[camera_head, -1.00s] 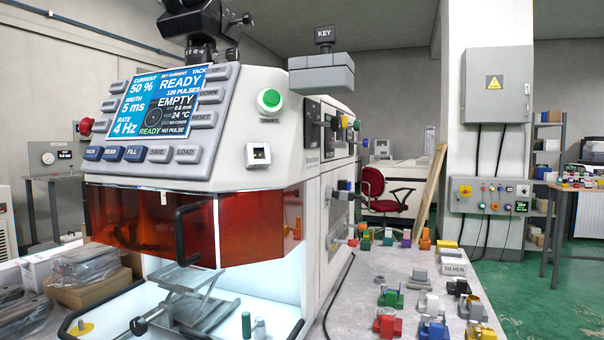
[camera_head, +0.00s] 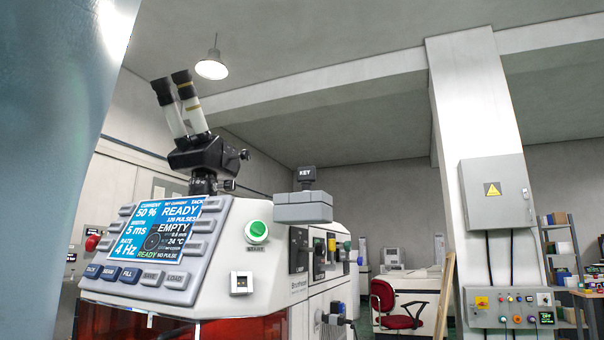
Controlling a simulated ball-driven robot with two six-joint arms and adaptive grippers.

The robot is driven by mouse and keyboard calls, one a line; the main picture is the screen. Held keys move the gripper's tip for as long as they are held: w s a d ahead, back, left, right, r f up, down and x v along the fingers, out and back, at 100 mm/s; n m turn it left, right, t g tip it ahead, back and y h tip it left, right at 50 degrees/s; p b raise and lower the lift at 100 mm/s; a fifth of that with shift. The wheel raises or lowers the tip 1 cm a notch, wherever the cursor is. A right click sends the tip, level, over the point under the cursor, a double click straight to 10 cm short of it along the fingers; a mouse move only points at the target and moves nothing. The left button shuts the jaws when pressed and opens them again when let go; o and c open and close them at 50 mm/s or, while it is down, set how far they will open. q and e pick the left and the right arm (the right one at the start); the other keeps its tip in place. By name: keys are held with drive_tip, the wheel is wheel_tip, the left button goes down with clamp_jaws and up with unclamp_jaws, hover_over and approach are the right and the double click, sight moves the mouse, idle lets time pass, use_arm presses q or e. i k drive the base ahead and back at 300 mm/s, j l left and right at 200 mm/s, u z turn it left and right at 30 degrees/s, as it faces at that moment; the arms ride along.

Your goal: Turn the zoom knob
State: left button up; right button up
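The black microscope head (camera_head: 200,155) with two white eyepieces (camera_head: 178,108) stands on top of the white machine. A small dark knob (camera_head: 244,154) sticks out on the right side of the head. A second dark knob (camera_head: 229,184) sits lower, on the post beneath. I see no label that tells which one is the zoom knob. Neither of my grippers shows in this view.
The machine (camera_head: 262,275) carries a screen (camera_head: 155,230), a green start button (camera_head: 257,231) and a grey key box (camera_head: 303,206). A large, close blue-grey surface covers the left edge.

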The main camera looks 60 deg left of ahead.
sight(244, 155)
drive_tip(key=i+l, duration=0.15)
drive_tip(key=l, duration=0.2)
drive_tip(key=i+l+z, duration=0.1)
drive_tip(key=l, duration=0.2)
drive_tip(key=i+l, duration=0.2)
drive_tip(key=l, duration=0.15)
drive_tip(key=i+l+z, duration=0.15)
drive_tip(key=l, duration=0.15)
drive_tip(key=i+u, duration=0.45)
drive_tip(key=i+l+u, duration=0.4)
drive_tip(key=i+j+u, duration=0.1)
drive_tip(key=i+u, duration=0.75)
drive_tip(key=i+l+u, duration=0.2)
drive_tip(key=u, duration=0.25)
drive_tip(key=i+u, duration=0.2)
drive_tip(key=u, duration=0.25)
drive_tip(key=i+j+u, duration=0.1)
drive_tip(key=u, duration=0.35)
drive_tip(key=i+l+u, duration=0.1)
drive_tip(key=i+u, duration=0.15)
drive_tip(key=u, duration=0.15)
drive_tip(key=i+l+u, duration=0.1)
drive_tip(key=u, duration=0.35)
drive_tip(key=i+l+u, duration=0.2)
drive_tip(key=u, duration=0.25)
drive_tip(key=k+j, duration=0.25)
drive_tip(key=j, duration=0.2)
drive_tip(key=k+j+z, duration=0.1)
drive_tip(key=j, duration=0.3)
drive_tip(key=k, duration=0.1)
